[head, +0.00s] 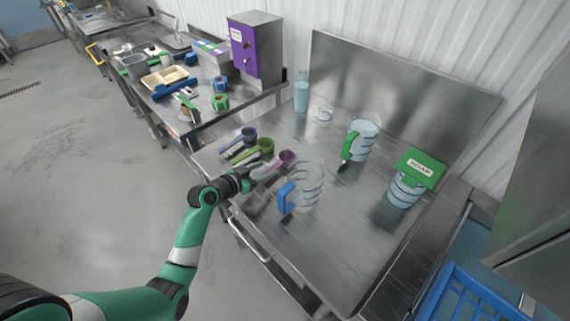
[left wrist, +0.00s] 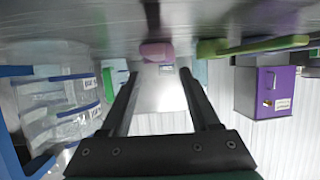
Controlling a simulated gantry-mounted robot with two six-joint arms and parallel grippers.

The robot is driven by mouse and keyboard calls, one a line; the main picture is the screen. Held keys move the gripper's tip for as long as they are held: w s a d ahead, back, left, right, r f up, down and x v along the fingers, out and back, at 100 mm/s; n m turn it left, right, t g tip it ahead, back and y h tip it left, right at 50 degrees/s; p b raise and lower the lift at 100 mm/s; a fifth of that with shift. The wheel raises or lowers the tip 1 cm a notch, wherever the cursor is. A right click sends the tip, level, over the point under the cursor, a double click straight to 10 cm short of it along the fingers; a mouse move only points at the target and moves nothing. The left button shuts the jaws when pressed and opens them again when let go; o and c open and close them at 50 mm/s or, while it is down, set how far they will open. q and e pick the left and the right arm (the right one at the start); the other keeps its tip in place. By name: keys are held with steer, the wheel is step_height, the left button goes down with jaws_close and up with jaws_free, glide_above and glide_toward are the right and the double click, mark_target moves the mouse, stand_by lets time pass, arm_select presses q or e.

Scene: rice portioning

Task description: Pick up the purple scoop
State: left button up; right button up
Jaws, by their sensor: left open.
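The purple scoop (head: 286,157) lies on the steel table, its bowl pointing away from my left gripper (head: 248,178). The left gripper is low at the table's near edge, close to the scoop's handle end. In the left wrist view, which looks upside down, the open fingers (left wrist: 161,76) are empty. The pinkish purple scoop (left wrist: 157,50) shows beyond and between them, with no visible contact. A green scoop (head: 263,147) lies just left of the purple one in the head view. My right gripper is not in view.
A blue scoop (head: 247,134) lies beyond the green one. A clear pitcher with a blue handle (head: 286,198) stands close to the right of the purple scoop. A green-handled pitcher (head: 363,138) and a green-lidded container (head: 404,190) stand farther right. A purple dispenser (head: 262,48) is at the back.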

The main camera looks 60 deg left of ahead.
mark_target(276, 166)
arm_select(q)
steer(key=shift+w+f, duration=0.25)
steer(key=shift+f, duration=0.05)
steer(key=b+x, duration=0.2)
steer(key=x, duration=0.2)
steer(key=shift+w+f, duration=0.2)
steer(key=shift+f, duration=0.05)
jaws_close()
